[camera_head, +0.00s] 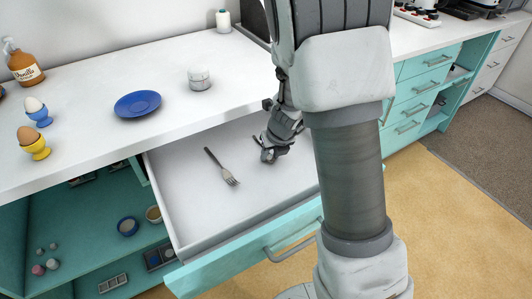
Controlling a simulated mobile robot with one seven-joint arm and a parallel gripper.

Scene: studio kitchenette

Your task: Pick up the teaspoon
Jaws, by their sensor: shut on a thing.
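My gripper (268,154) is low inside the open drawer (190,212), towards its right back part. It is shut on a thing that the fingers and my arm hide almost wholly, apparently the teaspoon. The teaspoon's shape cannot be made out, and no teaspoon shows elsewhere. A fork (221,167) with a dark handle lies on the drawer floor to the left of my gripper, apart from it.
On the white counter above stand a blue plate (137,104), a small lidded jar (199,78), two egg cups with eggs (38,148) and a brown bottle (26,68). The drawer's front panel (235,268) juts out. My arm hides the drawer's right side.

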